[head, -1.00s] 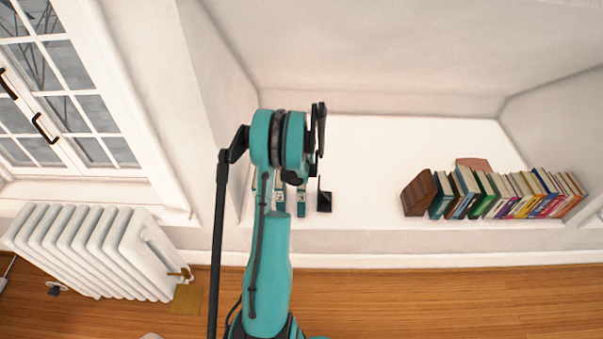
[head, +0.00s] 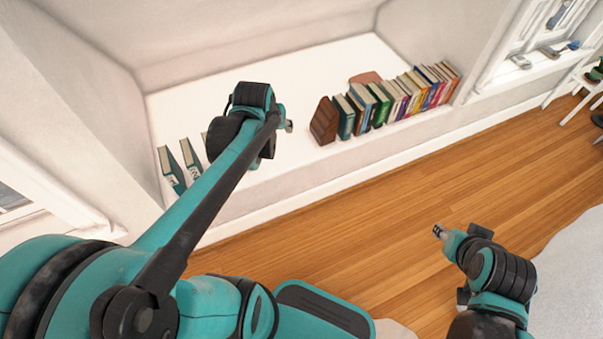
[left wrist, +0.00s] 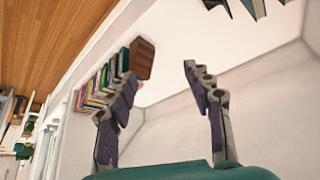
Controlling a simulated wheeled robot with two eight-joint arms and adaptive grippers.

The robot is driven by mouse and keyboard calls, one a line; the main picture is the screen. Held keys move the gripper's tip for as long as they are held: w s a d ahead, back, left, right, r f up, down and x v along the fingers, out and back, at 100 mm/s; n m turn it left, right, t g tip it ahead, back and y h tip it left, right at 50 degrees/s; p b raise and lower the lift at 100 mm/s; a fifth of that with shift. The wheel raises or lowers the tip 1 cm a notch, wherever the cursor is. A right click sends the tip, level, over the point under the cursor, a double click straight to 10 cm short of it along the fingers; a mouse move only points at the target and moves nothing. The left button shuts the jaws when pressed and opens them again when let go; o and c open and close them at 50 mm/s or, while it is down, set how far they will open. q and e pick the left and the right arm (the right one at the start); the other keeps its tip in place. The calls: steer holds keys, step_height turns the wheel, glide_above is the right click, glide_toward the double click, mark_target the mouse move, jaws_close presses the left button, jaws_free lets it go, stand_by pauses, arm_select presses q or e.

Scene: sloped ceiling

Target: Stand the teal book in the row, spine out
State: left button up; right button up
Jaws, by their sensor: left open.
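Two slim teal books stand at the left end of the white shelf, one (head: 171,170) left of the other (head: 192,159). Another teal book (head: 345,117) stands in the right-hand row, beside a brown wooden block (head: 323,121). I cannot tell which is the task's book. My left gripper (head: 287,125) is over the shelf between the two groups, mostly hidden by its wrist. In the left wrist view its fingers (left wrist: 158,72) are spread with nothing between them. The row's books (left wrist: 103,83) show beyond one finger. My right gripper (head: 440,232) is over the floor, away from the shelf.
The row of several coloured books (head: 408,93) leans along the shelf's front right. A reddish-brown object (head: 365,77) lies behind it. The white shelf (head: 215,85) is bare at the back, enclosed by alcove walls. Wooden floor (head: 370,200) lies in front.

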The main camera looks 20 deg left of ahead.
arm_select(q)
steer(key=s+d+m+t+h, duration=0.1)
steer(key=s+d+m+h, duration=0.1)
steer(key=s+d, duration=0.9)
steer(key=shift+s+d+r+m, duration=0.15)
steer(key=shift+d+r+m, duration=0.2)
steer(key=shift+d+m, duration=0.65)
steer(key=shift+d, duration=0.1)
